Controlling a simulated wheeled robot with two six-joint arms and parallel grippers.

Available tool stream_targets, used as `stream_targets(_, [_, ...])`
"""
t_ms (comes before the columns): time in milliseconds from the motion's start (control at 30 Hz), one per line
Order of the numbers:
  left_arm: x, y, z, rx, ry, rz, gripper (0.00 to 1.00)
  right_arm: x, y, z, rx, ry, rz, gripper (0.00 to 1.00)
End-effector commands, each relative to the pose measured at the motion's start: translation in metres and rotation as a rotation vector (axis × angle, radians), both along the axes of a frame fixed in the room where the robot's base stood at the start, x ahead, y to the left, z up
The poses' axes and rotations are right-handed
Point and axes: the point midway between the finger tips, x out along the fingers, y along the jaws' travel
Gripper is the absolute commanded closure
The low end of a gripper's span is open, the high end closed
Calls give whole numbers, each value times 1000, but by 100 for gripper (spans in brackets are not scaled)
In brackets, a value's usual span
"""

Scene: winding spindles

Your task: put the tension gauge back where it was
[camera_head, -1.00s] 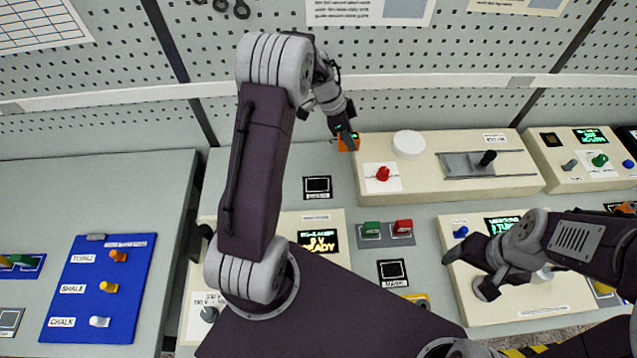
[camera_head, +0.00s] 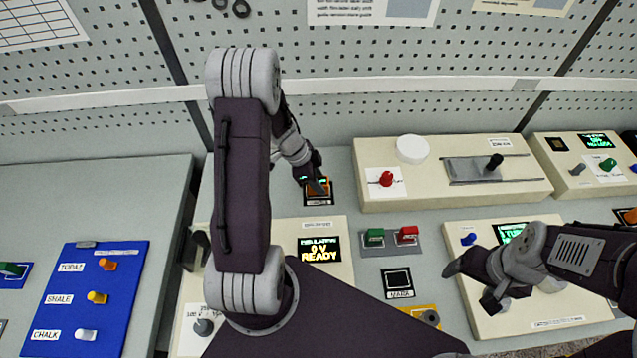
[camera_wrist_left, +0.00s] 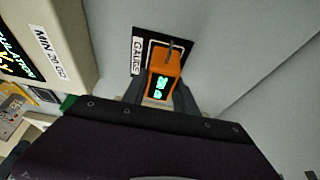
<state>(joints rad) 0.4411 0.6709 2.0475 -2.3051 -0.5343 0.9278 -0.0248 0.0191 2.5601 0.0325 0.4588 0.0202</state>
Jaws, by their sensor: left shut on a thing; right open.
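The tension gauge (camera_wrist_left: 163,82) is a small orange block with a green-lit display. My left gripper (camera_wrist_left: 158,98) is shut on it. The gauge is over a black-bordered square marked GAUGE (camera_wrist_left: 140,48) on the bench in the left wrist view; I cannot tell whether it touches the surface. In the head view, the left gripper (camera_head: 318,183) and the orange gauge (camera_head: 316,188) are at this marked square (camera_head: 318,201), behind the insulation box. The fingers partly hide the gauge there. My right gripper (camera_head: 468,283) is open, over the lower right panel.
The insulation box (camera_head: 335,220), reading 0 V READY, stands in front of the marked square. A long cream box with a red knob (camera_head: 387,179) and slider is to the right. A MARA square (camera_head: 397,279) is empty. Grey bench is clear around the gauge.

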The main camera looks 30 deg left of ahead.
Motion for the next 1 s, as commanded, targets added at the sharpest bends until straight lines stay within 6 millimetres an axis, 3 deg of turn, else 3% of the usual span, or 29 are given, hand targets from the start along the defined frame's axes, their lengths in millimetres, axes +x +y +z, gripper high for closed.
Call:
stream_targets(233, [0,0,-2,0,0,0,100,0,0,1,0,0,0,22])
stream_targets(267, [0,0,-2,0,0,-1,57,0,0,1,0,0,0,22])
stream_targets(300, [0,0,-1,1,-1,-1,46,0,0,1,0,0,0,22])
stream_targets(333, [0,0,-1,0,0,-1,44,0,0,1,0,0,0,22])
stream_targets(667, [1,0,2,1,-2,0,44,0,0,1,0,0,0,22])
stream_targets(1000, [-15,26,79,2,-4,2,44,0,0,29,0,0,0,22])
